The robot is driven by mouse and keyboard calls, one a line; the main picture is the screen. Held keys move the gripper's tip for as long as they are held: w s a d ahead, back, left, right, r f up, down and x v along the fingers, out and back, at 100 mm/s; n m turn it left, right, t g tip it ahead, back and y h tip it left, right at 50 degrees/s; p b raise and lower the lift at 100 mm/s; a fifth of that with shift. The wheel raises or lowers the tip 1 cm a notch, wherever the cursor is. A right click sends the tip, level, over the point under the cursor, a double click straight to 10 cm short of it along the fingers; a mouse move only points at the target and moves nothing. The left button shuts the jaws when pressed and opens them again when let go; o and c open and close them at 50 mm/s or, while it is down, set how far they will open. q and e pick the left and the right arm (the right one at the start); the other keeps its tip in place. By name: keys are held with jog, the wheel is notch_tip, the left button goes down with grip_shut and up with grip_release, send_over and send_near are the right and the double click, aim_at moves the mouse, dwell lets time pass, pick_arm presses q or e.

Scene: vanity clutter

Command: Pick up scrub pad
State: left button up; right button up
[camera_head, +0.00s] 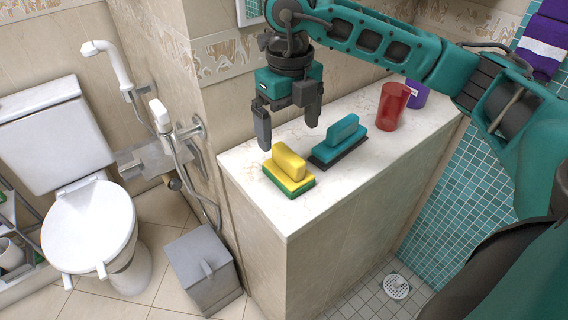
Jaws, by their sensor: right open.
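Two handled pads lie on the marble ledge. The nearer scrub pad (289,172) is yellow with a green underside and a raised yellow handle, near the ledge's left front edge. Just right of and behind it lies a teal handled pad (340,142) with a dark base. Which of the two the task means, I cannot tell for sure. My right gripper (288,134) points down with its fingers spread and nothing between them. It hangs above the ledge, over and slightly behind the yellow pad, apart from both. My left gripper is not in view.
The marble ledge (290,217) is bare at its front. A red cup (391,106) and a purple container (416,95) stand at its far right. A tiled wall and a shower hose (186,172) are close on the left. A grey bin (201,272) and toilet (88,226) stand below.

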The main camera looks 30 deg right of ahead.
aim_at(288, 152)
notch_tip(288, 152, down, 4)
jog(key=shift+s+f, duration=0.1)
jog(key=shift+f, duration=0.15)
notch_tip(288, 152, down, 4)
jog(key=shift+f, duration=0.55)
jog(key=c, duration=1.1)
jog(key=shift+r, duration=0.15)
jog(key=shift+c, duration=0.2)
notch_tip(288, 152, up, 20)
jog(key=p, duration=0.1)
jog(key=shift+p, duration=0.4)
